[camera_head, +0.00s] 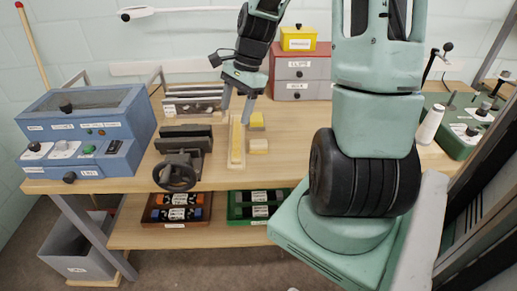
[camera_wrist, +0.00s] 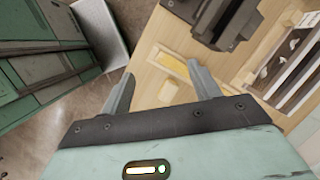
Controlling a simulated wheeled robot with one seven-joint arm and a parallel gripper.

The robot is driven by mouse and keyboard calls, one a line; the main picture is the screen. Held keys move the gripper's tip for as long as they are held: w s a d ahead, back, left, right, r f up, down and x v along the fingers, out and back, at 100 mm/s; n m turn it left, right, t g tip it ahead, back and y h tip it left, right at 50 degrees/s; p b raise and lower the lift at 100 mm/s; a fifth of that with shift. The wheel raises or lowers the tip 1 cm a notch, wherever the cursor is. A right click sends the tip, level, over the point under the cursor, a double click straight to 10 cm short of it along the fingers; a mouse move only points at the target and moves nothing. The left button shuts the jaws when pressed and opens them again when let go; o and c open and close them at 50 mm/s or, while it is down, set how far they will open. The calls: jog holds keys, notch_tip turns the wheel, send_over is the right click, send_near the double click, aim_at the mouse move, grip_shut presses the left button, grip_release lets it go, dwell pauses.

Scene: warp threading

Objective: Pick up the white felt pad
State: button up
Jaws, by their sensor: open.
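My gripper (camera_head: 235,117) is open and empty above the workbench, with its fingers pointing down over a long wooden holder (camera_head: 237,157) with a yellow strip. In the wrist view my gripper (camera_wrist: 160,70) has its two fingers spread apart. A small pale cream block (camera_head: 258,146) lies right of the holder; it may be the felt pad, but its colour looks yellowish. A yellow block (camera_head: 257,121) lies behind it. The wrist view shows a yellow strip (camera_wrist: 172,63) and a pale piece (camera_wrist: 168,92) between the fingers; I cannot tell which is the pad.
A dark vise with a handwheel (camera_head: 177,172) stands left of the holder, and a blue control box (camera_head: 88,130) farther left. A yellow box (camera_head: 298,39) sits on the drawers. Bare wood lies right of the blocks.

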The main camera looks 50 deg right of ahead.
jog(key=s+d+f+m+t, duration=0.1)
jog(key=s+d+m, duration=0.1)
jog(key=d+m, duration=0.35)
jog(key=s+d+f+m+t, duration=0.1)
jog(key=s+d+m, duration=0.2)
jog(key=d, duration=0.5)
send_near(259, 142)
jog(key=x, duration=0.5)
jog(key=shift+w+d, duration=0.2)
jog(key=shift+d, duration=0.1)
jog(key=shift+s+a+p+x, duration=0.15)
jog(key=shift+p+x, duration=0.15)
jog(key=shift+x, duration=1.05)
jog(key=shift+s+a+p+x, duration=0.15)
jog(key=shift+p+x, duration=0.1)
jog(key=shift+x, duration=1.1)
jog(key=shift+w, duration=0.1)
jog(key=shift+c, duration=0.3)
jog(key=c, duration=1.1)
jog(key=shift+r, duration=0.1)
notch_tip(259, 142, up, 10)
jog(key=shift+b, duration=0.35)
